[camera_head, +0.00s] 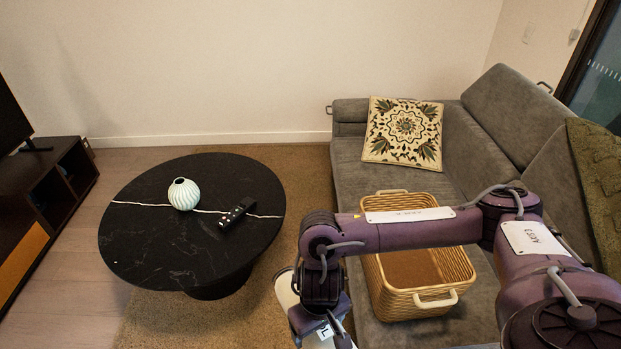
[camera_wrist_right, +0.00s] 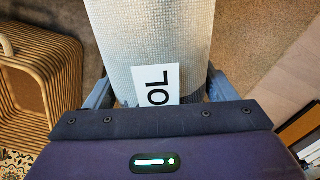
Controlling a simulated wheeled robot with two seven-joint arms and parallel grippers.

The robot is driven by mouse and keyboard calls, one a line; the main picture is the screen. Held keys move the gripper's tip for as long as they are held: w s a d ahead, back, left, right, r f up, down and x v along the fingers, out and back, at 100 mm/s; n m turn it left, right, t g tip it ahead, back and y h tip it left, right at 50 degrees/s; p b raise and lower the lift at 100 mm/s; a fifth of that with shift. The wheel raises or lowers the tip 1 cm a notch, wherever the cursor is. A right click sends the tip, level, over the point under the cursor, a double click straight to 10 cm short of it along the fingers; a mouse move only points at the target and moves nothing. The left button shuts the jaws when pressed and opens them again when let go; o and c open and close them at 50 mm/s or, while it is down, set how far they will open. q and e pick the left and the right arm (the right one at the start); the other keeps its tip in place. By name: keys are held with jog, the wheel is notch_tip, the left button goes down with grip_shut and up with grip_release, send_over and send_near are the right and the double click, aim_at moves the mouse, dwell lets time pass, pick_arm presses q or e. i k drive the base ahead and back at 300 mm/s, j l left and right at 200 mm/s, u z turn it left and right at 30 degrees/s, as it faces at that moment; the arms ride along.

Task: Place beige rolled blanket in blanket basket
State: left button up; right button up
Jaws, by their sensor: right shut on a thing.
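The beige rolled blanket (camera_wrist_right: 150,40) is between the fingers of my right gripper (camera_wrist_right: 158,90) in the right wrist view. A white label with black letters shows near its gripped end. In the head view only a pale part of the blanket (camera_head: 286,291) shows beside my right gripper (camera_head: 322,333), left of the basket; the arm hides the rest. The wicker blanket basket (camera_head: 412,306) stands on the sofa seat, with white handles. Its visible brown inside looks empty; my right arm crosses above it. The basket also shows at the left of the right wrist view (camera_wrist_right: 66,78). My left gripper is not in view.
A grey sofa (camera_head: 352,155) with a patterned cushion (camera_head: 404,133) is on the right. A round black table (camera_head: 150,245) holds a white vase (camera_head: 184,194) and a remote (camera_head: 237,213). A brown rug (camera_head: 297,180) lies between table and sofa.

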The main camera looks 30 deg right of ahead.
aim_at(402, 264)
jog(key=i+z, duration=0.25)
jog(key=z, duration=0.15)
jog(key=i+z, duration=0.4)
jog(key=i+j+z, duration=0.1)
jog(key=z, duration=0.25)
jog(key=i+j+z, duration=0.25)
jog(key=z, duration=0.15)
